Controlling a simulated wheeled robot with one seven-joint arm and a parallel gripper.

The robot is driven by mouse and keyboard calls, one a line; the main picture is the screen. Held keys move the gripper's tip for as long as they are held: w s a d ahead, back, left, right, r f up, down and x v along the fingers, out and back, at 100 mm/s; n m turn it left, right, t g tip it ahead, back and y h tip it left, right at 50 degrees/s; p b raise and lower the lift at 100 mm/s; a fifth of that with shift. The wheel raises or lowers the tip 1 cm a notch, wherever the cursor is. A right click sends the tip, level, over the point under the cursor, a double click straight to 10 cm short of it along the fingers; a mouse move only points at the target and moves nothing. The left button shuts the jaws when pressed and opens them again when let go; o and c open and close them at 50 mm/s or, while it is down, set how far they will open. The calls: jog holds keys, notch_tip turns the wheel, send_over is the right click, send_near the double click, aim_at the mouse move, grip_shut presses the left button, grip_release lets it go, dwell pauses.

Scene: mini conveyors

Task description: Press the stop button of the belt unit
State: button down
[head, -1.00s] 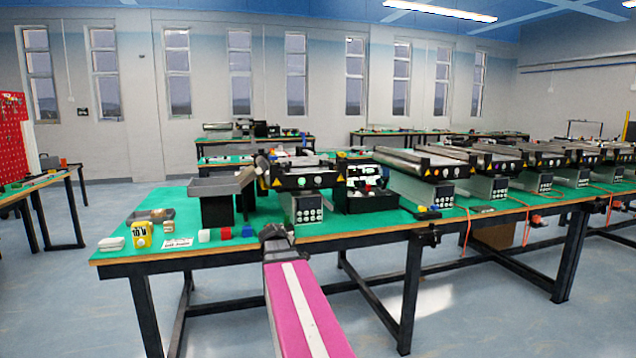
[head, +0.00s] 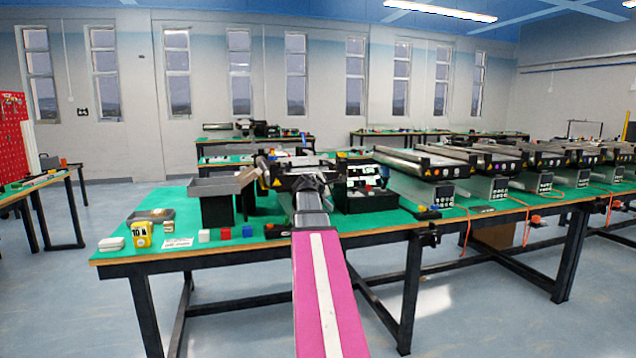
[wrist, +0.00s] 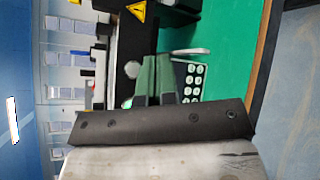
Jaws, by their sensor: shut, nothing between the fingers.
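The belt unit (head: 283,183) stands on the green bench mat in the middle of the head view, with a dark side and yellow warning labels. My arm reaches over its front and hides its control panel there. In the wrist view the panel (wrist: 190,82) shows several round white buttons, right beside my gripper (wrist: 157,60). The two greenish fingers are together and empty, pointing at the unit's front. I cannot tell which button is stop, nor whether the fingertips touch anything.
A grey tray on a black stand (head: 222,188) is left of the unit, and a black bin (head: 368,200) is right of it. Small red (head: 226,233) and blue (head: 247,231) blocks lie near the bench's front edge. More belt units (head: 425,165) stand to the right.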

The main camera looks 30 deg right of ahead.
jog(key=shift+w, duration=0.1)
jog(key=w+d, duration=0.2)
jog(key=w, duration=0.6)
jog(key=shift+w, duration=0.3)
dwell(2.0)
jog(key=shift+w+d, duration=0.1)
jog(key=shift+w, duration=0.25)
jog(key=shift+w+d, duration=0.1)
jog(key=shift+w, duration=0.25)
dwell(0.8)
jog(key=shift+s, duration=0.15)
jog(key=shift+s+a, duration=0.2)
jog(key=shift+s, duration=0.45)
jog(key=shift+s+a, duration=0.2)
jog(key=shift+s, duration=0.6)
jog(key=shift+s+a, duration=0.15)
jog(key=shift+s, duration=0.65)
jog(key=shift+s+a, duration=0.2)
jog(key=shift+s, duration=0.6)
